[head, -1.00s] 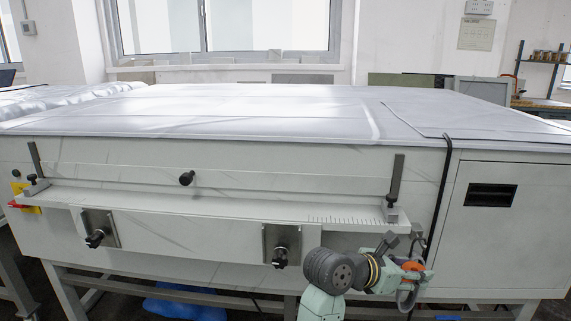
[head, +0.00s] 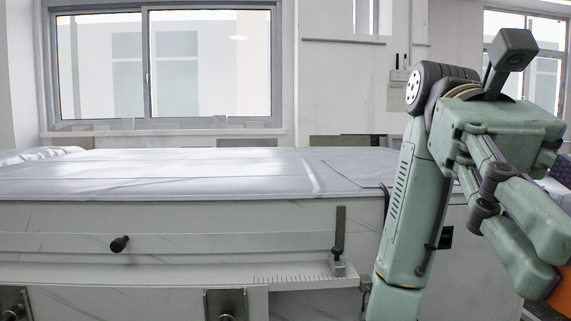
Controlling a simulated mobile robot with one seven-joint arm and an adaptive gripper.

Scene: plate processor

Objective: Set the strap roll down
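My gripper (head: 541,262) is large and close at the right of the head view. Its green fingers point down and to the right. An orange piece (head: 563,299) shows by the fingertips, cut off by the picture edge. A dark purple, textured surface (head: 562,186) shows behind the fingers at the right edge. I cannot tell whether either of these is the strap roll or part of my gripper. No strap roll can be made out clearly. What lies between the fingers is hidden, so I cannot tell if they are shut on something.
The plate processor's broad, pale top (head: 170,180) looks largely clear, with a sheet over it. Its front bears a ledge with a scale, a black knob (head: 120,244) and an upright metal stop (head: 340,235). A window (head: 165,65) is in the back wall.

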